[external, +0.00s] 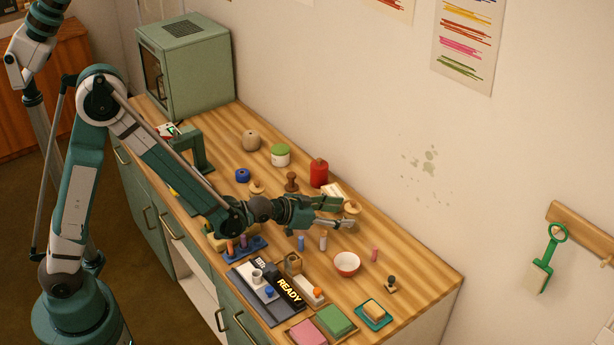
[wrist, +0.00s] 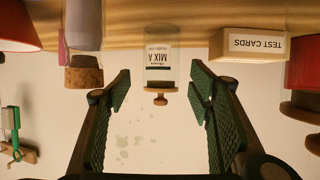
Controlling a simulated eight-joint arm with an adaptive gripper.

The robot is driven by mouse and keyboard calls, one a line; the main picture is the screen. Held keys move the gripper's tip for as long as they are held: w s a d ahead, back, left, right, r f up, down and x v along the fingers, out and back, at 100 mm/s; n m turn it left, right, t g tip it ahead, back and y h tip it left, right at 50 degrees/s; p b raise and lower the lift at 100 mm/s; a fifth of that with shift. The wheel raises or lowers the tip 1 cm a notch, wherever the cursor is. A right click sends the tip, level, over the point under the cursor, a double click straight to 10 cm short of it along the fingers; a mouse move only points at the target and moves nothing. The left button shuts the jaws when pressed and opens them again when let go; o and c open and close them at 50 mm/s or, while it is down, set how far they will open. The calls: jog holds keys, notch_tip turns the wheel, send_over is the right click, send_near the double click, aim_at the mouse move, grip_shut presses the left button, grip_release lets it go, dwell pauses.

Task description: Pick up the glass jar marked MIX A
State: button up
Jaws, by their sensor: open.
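The glass jar marked MIX A (wrist: 160,54) shows upside down in the wrist view, near the top centre. It is clear, with a white label and a wooden knobbed lid (wrist: 160,97). It stands on the wooden table, apart from my gripper. My gripper (wrist: 161,88) is open and empty, its two green ridged fingers on either side of the jar's line, with the jar beyond the tips. In the external view my gripper (external: 338,212) reaches low over the table toward a tan wooden lid (external: 351,207), which looks like the jar's; its glass body is hard to make out there.
In the wrist view a TEST CARDS box (wrist: 250,44) stands close on one side of the jar and a corked vial (wrist: 83,45) on the other. A red canister (external: 319,172) and a red bowl (external: 346,263) stand near. The wall lies behind.

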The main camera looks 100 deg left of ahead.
jog(key=shift+b+x, duration=0.7)
jog(key=shift+x, duration=1.85)
jog(key=shift+a, duration=0.1)
jog(key=shift+c, duration=0.5)
jog(key=c, duration=1)
